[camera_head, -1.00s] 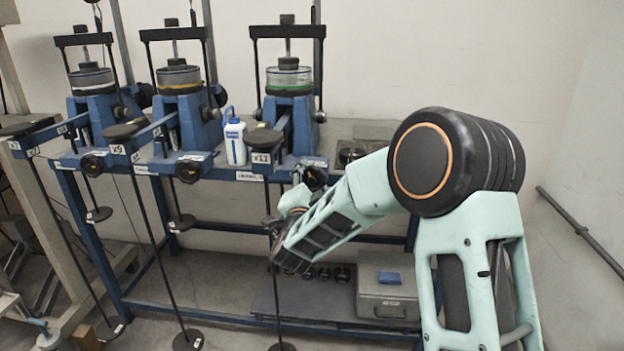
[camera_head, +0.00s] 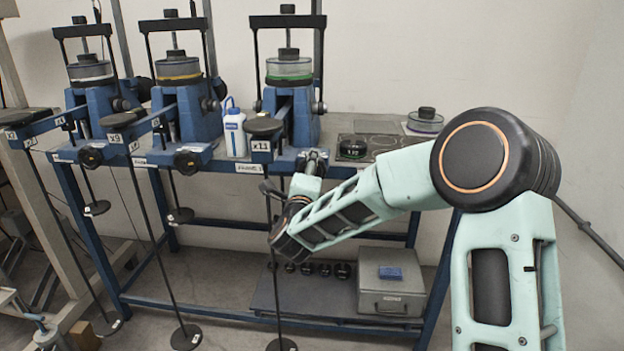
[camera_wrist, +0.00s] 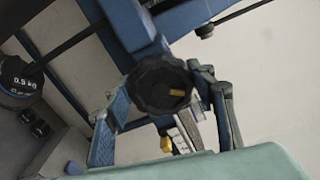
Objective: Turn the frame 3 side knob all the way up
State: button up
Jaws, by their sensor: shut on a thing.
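Frame 3 is the rightmost blue lever frame (camera_head: 291,120), with a green-ringed cell. Its side knob (camera_wrist: 158,86) is black and scalloped, with a small yellow mark on its face, in the middle of the wrist view. My gripper (camera_wrist: 165,98) is shut on this knob, one finger on its left and the other on its right. In the head view, my gripper (camera_head: 312,160) is at the front of frame 3, right of the x11 plate, and hides most of the knob.
A white bottle (camera_head: 235,133) stands left of frame 3. Two similar frames with yellow-ringed (camera_head: 179,68) and white-ringed (camera_head: 90,70) cells stand further left. Frame 3's hanger rod (camera_head: 272,230) hangs close to my wrist. A grey box (camera_head: 391,291) sits on the low shelf.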

jog(key=shift+w+d+f+m+b, duration=0.1)
jog(key=shift+w+d+m+b, duration=0.15)
jog(key=shift+d+m+b, duration=0.35)
jog(key=o, duration=1.3)
jog(key=shift+a+r, duration=0.15)
jog(key=shift+r, duration=0.05)
jog(key=o, duration=0.3)
jog(key=shift+w+f+p, duration=0.1)
jog(key=shift+p, duration=0.25)
jog(key=shift+a, duration=0.1)
jog(key=shift+s+a, duration=0.1)
jog(key=shift+s, duration=0.2)
jog(key=s+b, duration=0.1)
jog(key=s, duration=0.4)
jog(key=shift+s+a+b, duration=0.15)
jog(key=shift+s+b, duration=0.2)
jog(key=shift+s, duration=0.05)
jog(key=shift+f, duration=0.15)
